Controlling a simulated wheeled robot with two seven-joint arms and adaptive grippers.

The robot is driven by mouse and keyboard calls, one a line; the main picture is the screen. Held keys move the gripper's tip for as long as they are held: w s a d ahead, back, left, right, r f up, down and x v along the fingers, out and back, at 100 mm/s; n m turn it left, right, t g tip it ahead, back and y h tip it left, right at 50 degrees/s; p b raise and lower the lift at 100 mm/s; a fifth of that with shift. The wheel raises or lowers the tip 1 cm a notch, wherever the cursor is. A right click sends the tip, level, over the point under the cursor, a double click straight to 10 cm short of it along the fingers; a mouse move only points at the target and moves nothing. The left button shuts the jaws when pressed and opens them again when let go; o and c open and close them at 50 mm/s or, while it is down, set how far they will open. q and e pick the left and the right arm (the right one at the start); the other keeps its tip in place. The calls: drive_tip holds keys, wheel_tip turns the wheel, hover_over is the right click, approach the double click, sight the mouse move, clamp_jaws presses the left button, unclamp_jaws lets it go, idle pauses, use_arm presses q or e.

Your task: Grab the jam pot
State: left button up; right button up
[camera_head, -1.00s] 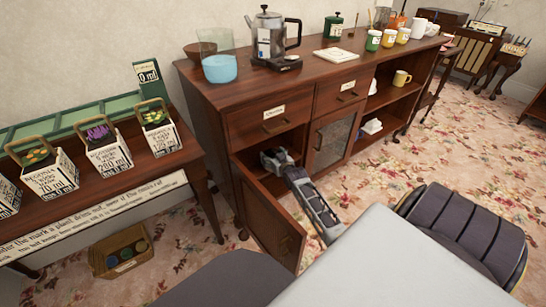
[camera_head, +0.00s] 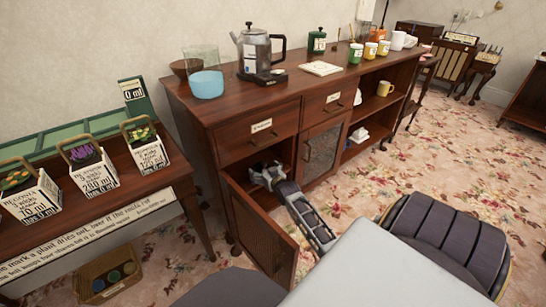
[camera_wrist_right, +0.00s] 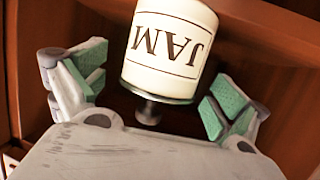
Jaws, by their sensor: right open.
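The jam pot (camera_wrist_right: 168,50) is a white cylinder with the dark word JAM, upside down in the right wrist view. A dark knob (camera_wrist_right: 149,110) shows at its lower end there. My right gripper (camera_wrist_right: 150,92) is open, with one green-padded finger to each side of the pot. Gaps show between the pads and the pot, so I see no grip on it. In the head view my right gripper (camera_head: 266,173) is inside the open left compartment of the wooden sideboard (camera_head: 212,135). I cannot make out the pot there. My left gripper is not in view.
The open cabinet door (camera_head: 258,236) stands just left of my right forearm. A glass-fronted door (camera_head: 321,153) is to the right. A plant table (camera_head: 185,183) stands at the left, with a wooden crate (camera_head: 85,283) below it. Flowered carpet (camera_head: 440,150) is clear at right.

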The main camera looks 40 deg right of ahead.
drive_tip(key=v, duration=1)
drive_tip(key=shift+s, duration=0.15)
drive_tip(key=shift+r, duration=0.1)
drive_tip(key=shift+s, duration=0.15)
idle(0.4)
